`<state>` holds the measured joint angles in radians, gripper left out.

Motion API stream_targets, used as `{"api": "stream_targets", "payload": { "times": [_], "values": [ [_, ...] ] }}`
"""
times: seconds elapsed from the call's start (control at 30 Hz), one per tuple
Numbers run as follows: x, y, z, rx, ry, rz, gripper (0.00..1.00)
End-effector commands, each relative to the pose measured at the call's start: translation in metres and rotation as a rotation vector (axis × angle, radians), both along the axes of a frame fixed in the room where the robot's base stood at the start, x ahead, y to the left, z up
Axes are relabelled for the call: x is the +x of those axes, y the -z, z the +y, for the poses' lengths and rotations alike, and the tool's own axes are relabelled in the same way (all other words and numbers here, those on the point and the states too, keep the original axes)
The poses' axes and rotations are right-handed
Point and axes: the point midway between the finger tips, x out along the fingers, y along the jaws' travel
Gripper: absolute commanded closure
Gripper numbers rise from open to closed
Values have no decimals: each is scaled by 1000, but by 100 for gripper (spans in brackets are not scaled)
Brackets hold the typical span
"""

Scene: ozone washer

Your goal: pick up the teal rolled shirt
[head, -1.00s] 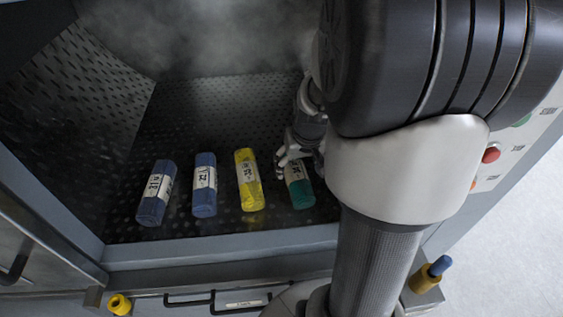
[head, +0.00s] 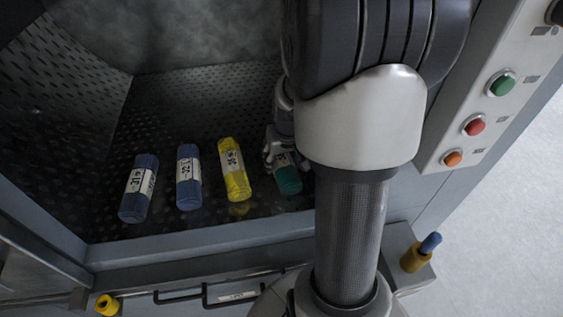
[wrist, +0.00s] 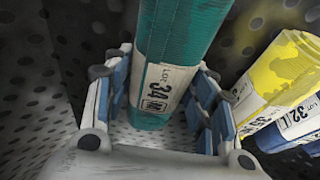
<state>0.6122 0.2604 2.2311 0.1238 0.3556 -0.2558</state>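The teal rolled shirt (head: 288,180) lies on the perforated floor of the washer chamber, rightmost in the row in the head view. A white label wraps its middle. My gripper (head: 281,157) is down at its far end, partly hidden by my arm. In the wrist view, the teal rolled shirt (wrist: 185,32) extends between the two blue-padded fingers of my gripper (wrist: 165,78), its labelled end inside the grasp space. The fingers are apart, one on each side of the roll, with small gaps seeming to show. Firm contact is not visible.
A yellow roll (head: 234,170) lies just left of the teal one, then two blue rolls (head: 189,178) (head: 138,190). The chamber's front sill (head: 190,242) runs before them. A button panel (head: 480,115) is at right. Mist hangs at the back.

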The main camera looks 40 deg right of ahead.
Motion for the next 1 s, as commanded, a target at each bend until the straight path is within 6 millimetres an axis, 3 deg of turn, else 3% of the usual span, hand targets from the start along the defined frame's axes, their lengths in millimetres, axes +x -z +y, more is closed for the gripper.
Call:
{"api": "stream_targets", "payload": {
  "times": [0.4,0.67,0.77,1.0],
  "values": [
    [0,0,0,0,0,0,79],
    [0,-3,0,-1,0,-2,80],
    [1,-15,-1,-2,1,-4,80],
    [1,-65,-1,-4,-1,-5,80]
  ]
}}
